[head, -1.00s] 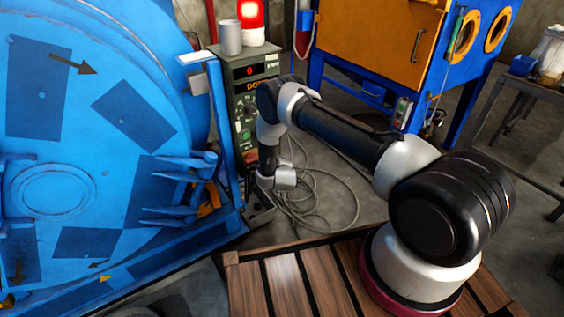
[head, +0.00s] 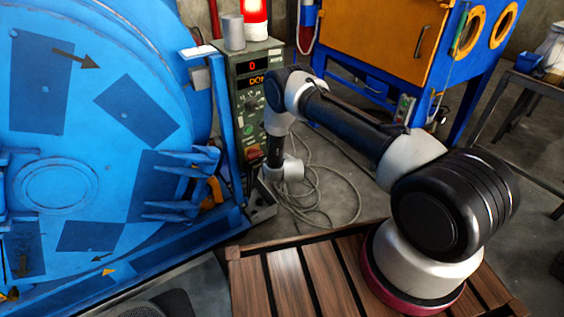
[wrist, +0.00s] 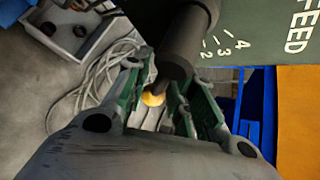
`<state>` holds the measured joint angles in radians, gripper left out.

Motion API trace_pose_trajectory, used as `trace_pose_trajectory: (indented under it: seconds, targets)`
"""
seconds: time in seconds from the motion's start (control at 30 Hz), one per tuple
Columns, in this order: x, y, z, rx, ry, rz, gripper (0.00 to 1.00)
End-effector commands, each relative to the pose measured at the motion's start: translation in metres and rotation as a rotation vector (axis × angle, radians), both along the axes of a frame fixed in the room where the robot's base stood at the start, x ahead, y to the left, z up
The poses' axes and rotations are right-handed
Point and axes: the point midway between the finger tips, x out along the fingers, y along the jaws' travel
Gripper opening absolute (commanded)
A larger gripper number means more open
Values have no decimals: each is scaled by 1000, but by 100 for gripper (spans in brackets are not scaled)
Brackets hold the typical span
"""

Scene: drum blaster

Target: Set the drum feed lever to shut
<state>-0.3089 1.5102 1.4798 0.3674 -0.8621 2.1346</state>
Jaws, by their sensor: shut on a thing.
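The drum feed lever (wrist: 187,42) shows in the wrist view as a dark grey rod in front of a green panel face. The panel is lettered FEED (wrist: 297,27) with a numbered scale beside the rod. My gripper (wrist: 160,80) is shut on the lever, its green-lined fingers on either side of the lower end. A small yellow-orange spot shows between the fingers. The exact contact and the lever's setting on the scale are partly hidden. In the head view my gripper is low beside the green control box (head: 255,95), too small and dark to make out the lever.
The blue drum machine (head: 110,110) stands close on the left, with prongs jutting out. A lit red lamp (head: 254,10) and a grey cylinder (head: 233,32) top the box. Cables (head: 325,190) lie coiled on the floor. A blue and orange cabinet (head: 385,40) stands behind.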

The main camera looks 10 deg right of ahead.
Motion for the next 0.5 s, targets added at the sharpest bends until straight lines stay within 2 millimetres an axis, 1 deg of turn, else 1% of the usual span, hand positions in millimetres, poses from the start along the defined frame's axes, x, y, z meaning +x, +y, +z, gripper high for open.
trace_pose_trajectory:
  seconds: [0.03, 0.07, 0.1, 0.37, 0.5]
  targets:
    - [-2, 1, -2, -1, 5, 2, 0]
    - [-2, 1, -2, -1, 5, 2, 30]
    - [-2, 1, -2, -1, 5, 2, 33]
    - [-1, 0, -1, -1, 3, 2, 33]
    - [-9, 1, 5, -1, 3, 2, 33]
